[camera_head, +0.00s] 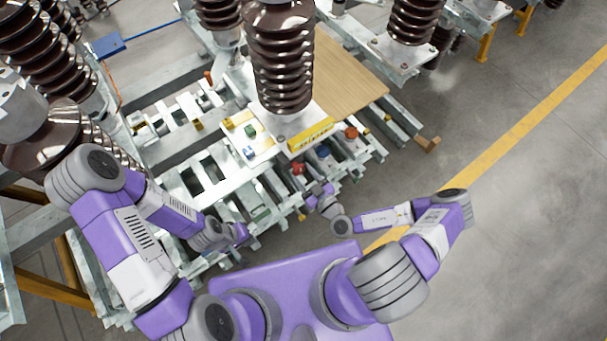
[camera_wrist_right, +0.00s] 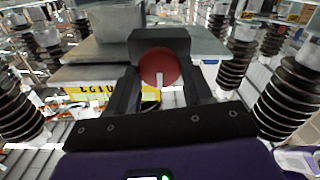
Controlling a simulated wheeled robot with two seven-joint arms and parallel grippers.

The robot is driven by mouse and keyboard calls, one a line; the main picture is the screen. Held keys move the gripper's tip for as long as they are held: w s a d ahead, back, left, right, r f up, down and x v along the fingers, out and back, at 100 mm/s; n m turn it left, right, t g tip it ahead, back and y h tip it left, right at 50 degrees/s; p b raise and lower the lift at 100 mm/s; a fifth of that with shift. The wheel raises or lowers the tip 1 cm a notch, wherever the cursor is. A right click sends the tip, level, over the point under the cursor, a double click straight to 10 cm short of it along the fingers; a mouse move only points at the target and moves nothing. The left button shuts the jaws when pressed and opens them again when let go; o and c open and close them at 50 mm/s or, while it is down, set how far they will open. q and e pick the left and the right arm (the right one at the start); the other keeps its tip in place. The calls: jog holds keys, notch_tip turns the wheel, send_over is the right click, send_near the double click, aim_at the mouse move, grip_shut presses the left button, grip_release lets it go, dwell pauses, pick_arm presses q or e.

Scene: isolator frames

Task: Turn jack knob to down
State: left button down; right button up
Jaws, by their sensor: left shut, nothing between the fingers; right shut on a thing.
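A red round knob (camera_wrist_right: 160,67) with a white mark sits between the two black fingers of my right gripper (camera_wrist_right: 160,85) in the right wrist view. The white mark runs from the knob's middle toward the bottom of the picture. In the head view a small red knob (camera_head: 298,168) shows on the frame's front side, and my right gripper (camera_head: 309,186) is right at it, shut on it. My left gripper (camera_head: 243,233) is shut and empty, low over the front left of the metal frame. Its fingertips are small and hard to make out.
A brown ribbed insulator (camera_head: 280,65) stands on a pale plate above the knob. A yellow label (camera_head: 310,133) is on the plate's edge. An orange-red knob (camera_head: 351,132) and a wooden board (camera_head: 345,75) are further right. Open floor (camera_head: 530,200) lies to the right.

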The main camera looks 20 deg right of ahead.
dwell(0.3)
jog(key=o, duration=1)
jog(key=shift+o, duration=0.2)
jog(key=v, duration=0.7)
jog(key=shift+s, duration=0.25)
jog(key=shift+r, duration=0.1)
